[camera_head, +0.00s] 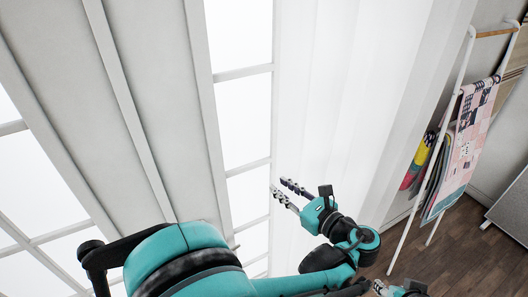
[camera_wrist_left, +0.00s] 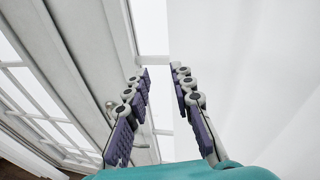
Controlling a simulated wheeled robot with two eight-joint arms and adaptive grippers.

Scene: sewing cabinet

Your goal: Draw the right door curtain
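The right door curtain (camera_head: 345,95) is a white sheer cloth hanging in soft folds over the right part of the door glass. It also fills the right side of the left wrist view (camera_wrist_left: 245,70). My left gripper (camera_head: 286,188) is in front of the curtain, near its left edge, with its fingers apart. In the left wrist view the fingers (camera_wrist_left: 160,80) are open with nothing between them, the curtain edge just beyond and to the right.
White paned doors (camera_head: 150,95) stand left of the curtain, with a door handle (camera_wrist_left: 110,104) in the left wrist view. A white rack (camera_head: 432,150) with hung fabrics (camera_head: 465,140) stands at the right. Bare wooden floor (camera_head: 450,262) lies below it.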

